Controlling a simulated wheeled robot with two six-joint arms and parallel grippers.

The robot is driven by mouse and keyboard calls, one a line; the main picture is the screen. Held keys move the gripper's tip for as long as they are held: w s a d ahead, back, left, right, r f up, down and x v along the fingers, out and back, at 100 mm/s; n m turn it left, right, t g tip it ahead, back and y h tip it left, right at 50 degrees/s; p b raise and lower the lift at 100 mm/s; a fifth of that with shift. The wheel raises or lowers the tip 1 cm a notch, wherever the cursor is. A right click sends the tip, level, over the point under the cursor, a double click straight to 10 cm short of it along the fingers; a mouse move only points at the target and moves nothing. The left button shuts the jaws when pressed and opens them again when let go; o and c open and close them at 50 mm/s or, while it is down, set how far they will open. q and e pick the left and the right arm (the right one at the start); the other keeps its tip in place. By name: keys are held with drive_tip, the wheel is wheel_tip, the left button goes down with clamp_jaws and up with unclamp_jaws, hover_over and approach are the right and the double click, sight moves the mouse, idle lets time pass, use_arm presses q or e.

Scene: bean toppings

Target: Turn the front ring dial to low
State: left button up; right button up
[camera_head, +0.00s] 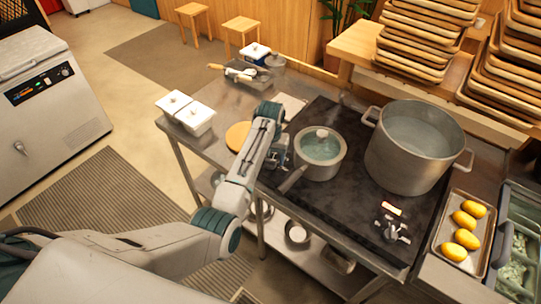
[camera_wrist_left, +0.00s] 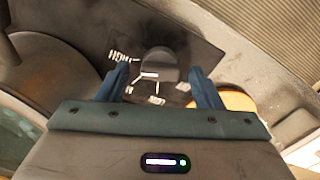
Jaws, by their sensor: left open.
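A dark dial (camera_wrist_left: 158,66) with a pale mark sits on a black panel in the left wrist view, with white lettering beside it that is too blurred to read surely. My left gripper (camera_wrist_left: 158,78) is open, one finger on each side of the dial; I cannot tell whether they touch it. In the head view my left gripper (camera_head: 274,150) is at the cooktop's left edge (camera_head: 268,178), beside the lidded saucepan, and hides most of that dial. My right gripper is not in view.
The lidded saucepan (camera_head: 320,154) has its handle pointing toward my left arm. A large pot (camera_head: 416,146) stands to its right. A round wooden board (camera_head: 238,136) and white lidded containers (camera_head: 186,112) are on the left counter. A tray (camera_head: 440,246) of yellow items is at right.

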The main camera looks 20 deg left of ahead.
use_arm(q)
drive_tip(key=shift+c, duration=0.4)
drive_tip(key=c, duration=0.9)
